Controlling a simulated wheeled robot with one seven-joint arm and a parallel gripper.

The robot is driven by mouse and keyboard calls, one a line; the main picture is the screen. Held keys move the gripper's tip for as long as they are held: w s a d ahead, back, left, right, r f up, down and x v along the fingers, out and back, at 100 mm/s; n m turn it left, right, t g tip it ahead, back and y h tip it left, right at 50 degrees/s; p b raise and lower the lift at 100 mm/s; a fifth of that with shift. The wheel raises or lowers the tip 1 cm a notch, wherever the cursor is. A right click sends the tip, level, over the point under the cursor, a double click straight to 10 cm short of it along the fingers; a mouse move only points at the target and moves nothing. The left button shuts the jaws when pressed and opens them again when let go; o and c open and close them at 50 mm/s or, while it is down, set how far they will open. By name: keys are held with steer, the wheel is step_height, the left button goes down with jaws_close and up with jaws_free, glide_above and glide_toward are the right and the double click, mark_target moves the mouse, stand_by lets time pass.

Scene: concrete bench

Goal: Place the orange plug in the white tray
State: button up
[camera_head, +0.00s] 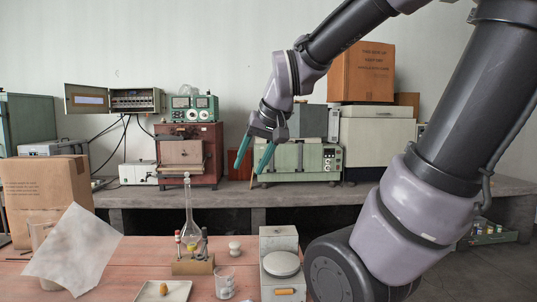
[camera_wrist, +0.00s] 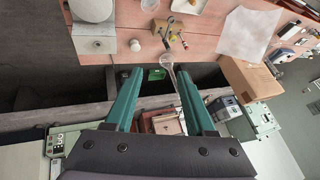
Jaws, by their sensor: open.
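A small orange plug (camera_head: 163,289) sits upright on the white tray (camera_head: 181,291) at the front of the pink-red bench top in the head view. Part of the tray also shows at the top edge of the wrist view (camera_wrist: 187,6); I cannot make out the plug there. My gripper (camera_head: 250,167) is raised above and behind the bench top, far from the plug and tray. Its two green fingers are apart with nothing between them, as the wrist view also shows (camera_wrist: 157,75).
A beaker (camera_head: 225,283), a white balance (camera_head: 281,263) and a small white knob-like piece (camera_head: 235,248) stand to the right. A cardboard box (camera_head: 45,190) and a white sheet (camera_head: 75,250) are at left.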

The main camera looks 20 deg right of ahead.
steer(key=s+d+r+m+t, duration=0.1)
steer(key=s+d+r, duration=0.1)
steer(key=s, duration=0.3)
steer(key=shift+s+r+m, duration=0.3)
